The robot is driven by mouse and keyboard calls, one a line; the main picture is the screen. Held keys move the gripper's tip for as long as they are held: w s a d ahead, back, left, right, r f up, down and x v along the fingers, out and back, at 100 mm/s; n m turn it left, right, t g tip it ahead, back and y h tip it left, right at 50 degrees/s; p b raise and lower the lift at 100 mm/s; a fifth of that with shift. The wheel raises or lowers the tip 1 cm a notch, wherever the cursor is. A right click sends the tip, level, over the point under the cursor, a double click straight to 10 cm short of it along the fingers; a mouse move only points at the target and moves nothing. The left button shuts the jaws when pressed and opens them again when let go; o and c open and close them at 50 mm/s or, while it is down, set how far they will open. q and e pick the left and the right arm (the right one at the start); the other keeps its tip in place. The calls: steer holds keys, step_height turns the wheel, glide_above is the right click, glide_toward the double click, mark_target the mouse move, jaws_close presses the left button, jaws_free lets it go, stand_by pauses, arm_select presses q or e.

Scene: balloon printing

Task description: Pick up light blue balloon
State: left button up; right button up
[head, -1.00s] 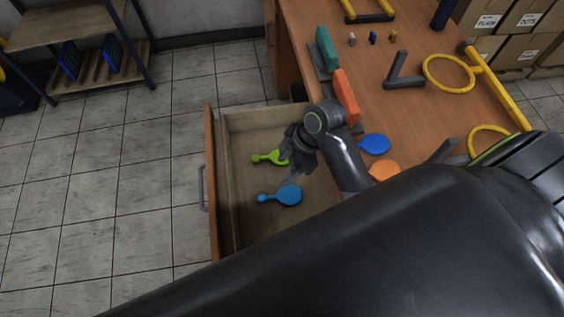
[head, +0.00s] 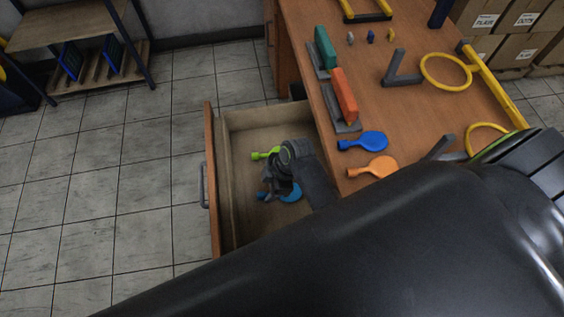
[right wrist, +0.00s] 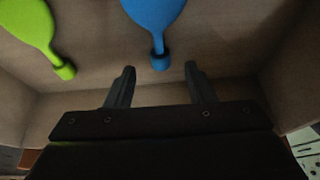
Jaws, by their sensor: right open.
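The light blue balloon (head: 293,193) lies in the open drawer, partly hidden under my right gripper (head: 272,188). In the right wrist view the light blue balloon (right wrist: 155,18) is at the top centre, its neck pointing down toward the space between the fingers. My right gripper (right wrist: 158,75) is open and empty there, with the neck end just beyond the fingertips. Whether they touch cannot be told. My left gripper is not in view.
A green balloon (head: 262,154) lies beside it in the drawer (head: 229,228), also in the right wrist view (right wrist: 30,22). On the table (head: 400,120) lie a dark blue balloon (head: 370,141) and an orange balloon (head: 378,167). The drawer walls surround the gripper closely.

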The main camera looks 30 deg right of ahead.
mark_target(264, 194)
steer(key=shift+x, duration=2)
steer(key=shift+d, duration=0.15)
steer(key=c, duration=0.9)
